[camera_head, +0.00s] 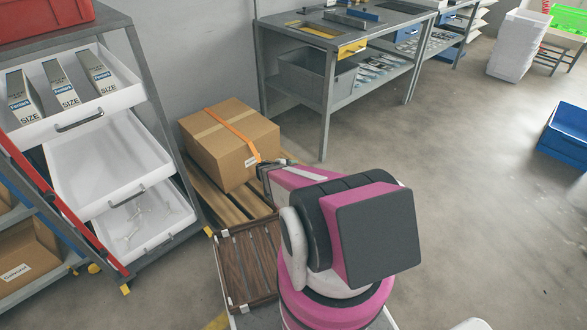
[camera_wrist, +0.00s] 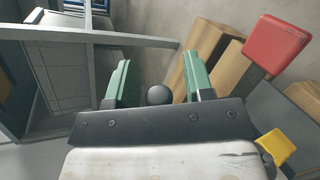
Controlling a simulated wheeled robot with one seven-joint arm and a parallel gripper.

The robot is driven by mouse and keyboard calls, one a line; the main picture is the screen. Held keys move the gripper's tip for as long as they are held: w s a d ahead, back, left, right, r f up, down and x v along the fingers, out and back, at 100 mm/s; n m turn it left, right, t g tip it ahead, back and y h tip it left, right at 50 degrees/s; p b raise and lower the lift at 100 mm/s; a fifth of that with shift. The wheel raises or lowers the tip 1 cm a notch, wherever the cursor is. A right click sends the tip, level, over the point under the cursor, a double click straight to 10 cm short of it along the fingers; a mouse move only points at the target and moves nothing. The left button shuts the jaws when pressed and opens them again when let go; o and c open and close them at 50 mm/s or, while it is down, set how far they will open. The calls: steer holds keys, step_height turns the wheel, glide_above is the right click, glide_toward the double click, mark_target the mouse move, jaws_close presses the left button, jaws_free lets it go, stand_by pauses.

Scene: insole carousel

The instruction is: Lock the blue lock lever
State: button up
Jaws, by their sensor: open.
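I cannot pick out a blue lock lever in either view. My gripper (camera_wrist: 158,72) shows in the wrist view as two green fingers set well apart, with nothing between their tips. A dark round knob (camera_wrist: 159,95) shows low between the fingers; I cannot tell what it belongs to. In the head view my gripper (camera_head: 264,168) is small and dark, in front of the cardboard box (camera_head: 232,140) with an orange strap. My arm hides part of the floor there.
A rack with sloping white trays (camera_head: 108,165) stands at left. A grey workbench (camera_head: 330,75) stands behind. A slatted brown crate (camera_head: 248,265) is beside my arm. The wrist view shows a red block (camera_wrist: 277,43) and a yellow block (camera_wrist: 276,146) at right.

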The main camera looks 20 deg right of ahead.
steer(key=v, duration=1)
steer(key=shift+a, duration=0.25)
steer(key=shift+s, duration=0.1)
steer(key=s+a+r+m+g+y, duration=0.1)
steer(key=s+a+r+m+y, duration=0.3)
steer(key=s+r+y, duration=0.3)
steer(key=s+a+r+m+g+y, duration=0.1)
steer(key=s+a+r+m+y, duration=0.3)
steer(key=s+r, duration=0.5)
step_height(320, 180, up, 6)
steer(key=a+y, duration=0.1)
steer(key=y, duration=0.1)
steer(key=shift+r+g+y, duration=0.15)
steer(key=shift+g+y, duration=0.15)
steer(key=shift+y, duration=0.1)
steer(key=shift+s+a, duration=0.1)
steer(key=shift+a, duration=0.05)
